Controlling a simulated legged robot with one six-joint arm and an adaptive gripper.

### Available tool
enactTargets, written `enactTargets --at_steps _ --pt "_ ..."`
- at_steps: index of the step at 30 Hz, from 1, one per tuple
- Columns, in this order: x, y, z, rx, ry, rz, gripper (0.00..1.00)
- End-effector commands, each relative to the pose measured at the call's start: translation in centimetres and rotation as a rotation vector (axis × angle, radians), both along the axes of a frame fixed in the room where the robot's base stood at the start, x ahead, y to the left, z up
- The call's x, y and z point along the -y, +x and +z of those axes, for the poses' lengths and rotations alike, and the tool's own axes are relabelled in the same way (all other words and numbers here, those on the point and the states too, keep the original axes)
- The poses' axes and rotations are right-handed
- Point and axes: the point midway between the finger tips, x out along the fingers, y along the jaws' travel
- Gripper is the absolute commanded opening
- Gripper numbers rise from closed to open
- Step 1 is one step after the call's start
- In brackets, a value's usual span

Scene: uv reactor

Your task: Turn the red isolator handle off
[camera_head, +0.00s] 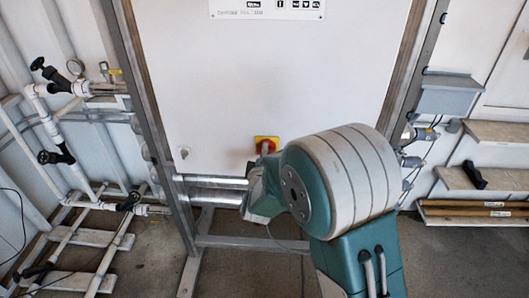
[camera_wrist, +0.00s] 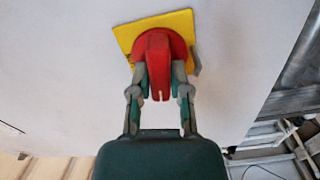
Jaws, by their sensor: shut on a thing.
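The red isolator handle (camera_head: 265,148) sits on a yellow square plate (camera_head: 275,140) low on the white cabinet panel. In the head view my arm covers part of it. In the wrist view the red handle (camera_wrist: 158,68) points down the picture towards my gripper, with a small white mark at its lower end. The yellow plate (camera_wrist: 128,36) looks slightly tilted in this view. My gripper (camera_wrist: 161,82) has one finger on each side of the handle and is shut on it. The fingers are hidden behind my arm in the head view.
The white panel (camera_head: 270,80) stands in a grey metal frame. Two silver pipes (camera_head: 210,190) run beside my arm at the left. White pipework with black valves (camera_head: 60,155) is further left. Shelves (camera_head: 490,180) and a grey box (camera_head: 447,97) are at the right.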

Motion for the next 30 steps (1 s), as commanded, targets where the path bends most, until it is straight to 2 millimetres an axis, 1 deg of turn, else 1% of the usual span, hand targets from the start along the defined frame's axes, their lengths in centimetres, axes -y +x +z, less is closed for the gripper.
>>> enactTargets --at_steps 1,7,20,21,23,24,30 --pt "-0.23 -0.09 -0.34 -0.009 -0.018 0.007 0.00" --pt "-0.23 -0.10 -0.41 -0.011 -0.062 0.007 0.00" --pt "-0.24 -0.13 -0.49 -0.013 -0.071 0.007 0.00" --pt "-0.24 -0.13 -0.50 -0.013 -0.071 0.007 0.29" --pt "-0.22 -0.13 -0.47 -0.012 -0.070 0.007 0.55" --pt "-0.20 -0.12 -0.44 -0.011 -0.070 0.007 0.59" --pt "-0.10 -0.07 -0.28 -0.008 -0.068 0.003 0.59"
